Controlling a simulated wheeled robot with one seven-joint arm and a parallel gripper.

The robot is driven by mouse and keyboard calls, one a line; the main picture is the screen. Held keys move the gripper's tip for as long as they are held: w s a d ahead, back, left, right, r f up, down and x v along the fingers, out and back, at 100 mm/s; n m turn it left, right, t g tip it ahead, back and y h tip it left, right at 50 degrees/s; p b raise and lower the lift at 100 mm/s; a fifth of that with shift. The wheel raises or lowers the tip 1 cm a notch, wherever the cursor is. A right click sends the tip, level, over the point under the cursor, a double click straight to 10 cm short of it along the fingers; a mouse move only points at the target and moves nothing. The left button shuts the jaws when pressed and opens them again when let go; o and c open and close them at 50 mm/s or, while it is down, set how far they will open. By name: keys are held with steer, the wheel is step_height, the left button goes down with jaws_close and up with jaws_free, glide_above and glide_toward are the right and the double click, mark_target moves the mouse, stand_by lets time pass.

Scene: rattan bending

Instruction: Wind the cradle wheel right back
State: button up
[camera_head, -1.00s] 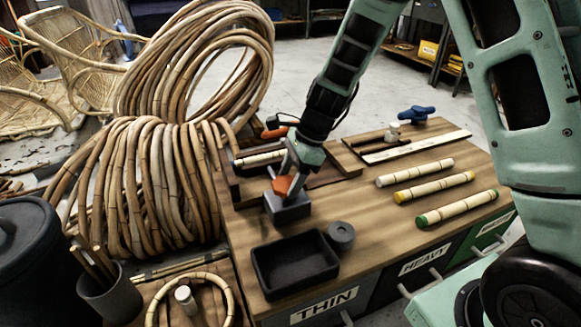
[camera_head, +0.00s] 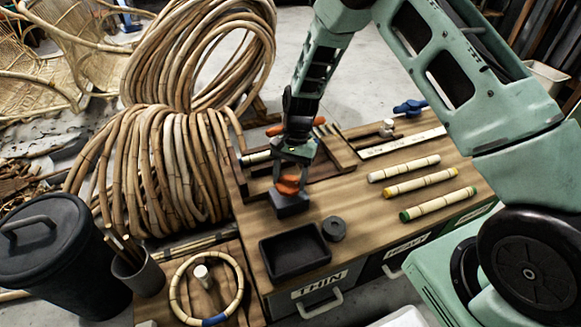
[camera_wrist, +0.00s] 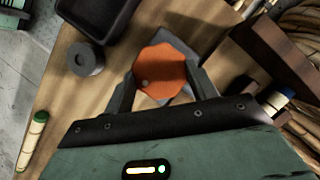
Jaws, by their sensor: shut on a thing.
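The cradle wheel (camera_wrist: 160,72) is an orange, scalloped knob on top of a dark block (camera_head: 289,203) at the near end of the wooden cradle (camera_head: 262,186). In the head view the wheel (camera_head: 288,186) sits under my gripper (camera_head: 291,176). In the wrist view my gripper (camera_wrist: 162,88) has a finger on each side of the wheel and is shut on it. A pale rattan piece with a blue band (camera_wrist: 274,102) shows at the right of the wrist view. My fingers and wrist hide part of the cradle in the head view.
A black tray (camera_head: 295,256) and a dark ring (camera_head: 334,229) lie near the bench front. Several pale rods with coloured ends, one of them green (camera_head: 438,204), lie to the right. Large rattan coils (camera_head: 150,170) crowd the left side.

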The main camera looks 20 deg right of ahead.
steer(key=n+h+p, duration=0.1)
steer(key=n, duration=0.1)
steer(key=n+g+h+p, duration=0.1)
steer(key=n+p, duration=0.1)
steer(key=n, duration=0.1)
steer(key=shift+w+a+r+n, duration=0.1)
steer(key=shift+a+r+n, duration=0.1)
steer(key=shift+n, duration=0.1)
steer(key=n+h+p, duration=0.1)
steer(key=n, duration=0.1)
steer(key=n+h+p, duration=0.1)
steer(key=n, duration=0.2)
steer(key=shift+a+f+p, duration=0.1)
steer(key=shift+a+p, duration=0.1)
steer(key=shift+p, duration=0.1)
steer(key=n+h+p, duration=0.1)
steer(key=n, duration=0.2)
steer(key=n+t+h+p, duration=0.1)
steer(key=n, duration=0.2)
steer(key=shift+a, duration=0.2)
steer(key=n, duration=0.1)
steer(key=n+t+p, duration=0.1)
steer(key=n, duration=0.1)
steer(key=n+h, duration=0.1)
steer(key=shift+s+a+n+t, duration=0.15)
steer(key=shift+s+n+t, duration=0.15)
steer(key=shift+n, duration=0.1)
steer(key=shift+f, duration=0.1)
steer(key=o, duration=1)
